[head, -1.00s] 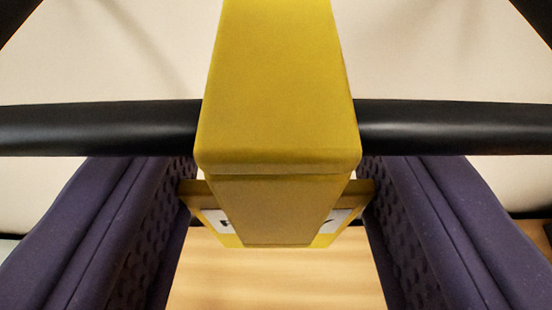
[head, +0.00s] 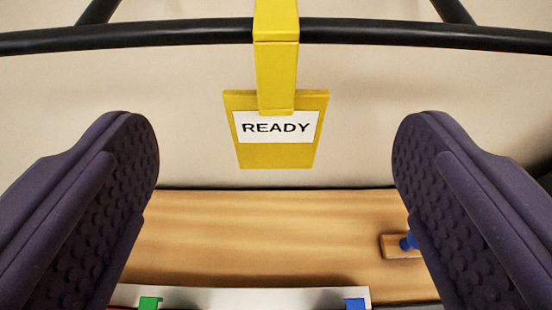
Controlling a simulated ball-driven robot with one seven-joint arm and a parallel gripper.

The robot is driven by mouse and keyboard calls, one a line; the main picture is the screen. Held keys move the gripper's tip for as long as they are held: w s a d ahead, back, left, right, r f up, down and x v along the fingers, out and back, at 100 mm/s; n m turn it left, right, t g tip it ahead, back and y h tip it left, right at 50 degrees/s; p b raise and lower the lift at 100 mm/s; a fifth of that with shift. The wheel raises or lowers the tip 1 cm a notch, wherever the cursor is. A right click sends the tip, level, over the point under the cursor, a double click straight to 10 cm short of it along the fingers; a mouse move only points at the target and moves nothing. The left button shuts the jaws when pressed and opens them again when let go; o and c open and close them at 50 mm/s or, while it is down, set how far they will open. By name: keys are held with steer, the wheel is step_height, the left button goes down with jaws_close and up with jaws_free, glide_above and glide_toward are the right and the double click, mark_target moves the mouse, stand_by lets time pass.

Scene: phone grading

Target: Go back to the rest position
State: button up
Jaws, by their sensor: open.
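My gripper (head: 275,175) is open and empty, its two dark purple padded fingers at the left and right of the head view. A yellow tag (head: 275,155) with a white label reading READY hangs from a yellow strap over a black rail (head: 180,33). The tag shows between the fingers, farther off, and neither finger touches it.
A wooden surface (head: 260,235) lies below the tag. A small wooden block with a blue part (head: 393,246) is partly hidden by the right finger. A white edge (head: 250,298) with a green piece (head: 149,303) and a blue piece (head: 355,304) shows at the bottom.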

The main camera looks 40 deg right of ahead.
steer(key=w+a+r+n+t+y+b, duration=0.2)
steer(key=w+a+r+b, duration=0.25)
steer(key=a+r, duration=0.35)
steer(key=w+a+r+n+t+y+b, duration=0.1)
steer(key=w+a+r+n+b, duration=0.15)
steer(key=w+a+r, duration=0.5)
steer(key=s+a+r+n+y+b, duration=0.1)
steer(key=s+a+r+y+b, duration=0.1)
steer(key=s+a+r, duration=0.2)
steer(key=s+a+r+n+t+y+b, duration=0.1)
steer(key=s+a+r, duration=0.3)
steer(key=a+r, duration=0.4)
steer(key=s+a+r+n+y+b, duration=0.1)
steer(key=s+a+r+y+b, duration=0.1)
steer(key=a+r, duration=0.5)
steer(key=s+a+b, duration=0.1)
steer(key=s+a, duration=0.1)
steer(key=a, duration=0.1)
steer(key=shift+s+t+y, duration=0.25)
steer(key=shift+t+y, duration=0.15)
steer(key=shift+d+f+n, duration=0.1)
steer(key=shift+f+n, duration=0.05)
steer(key=shift+n, duration=0.1)
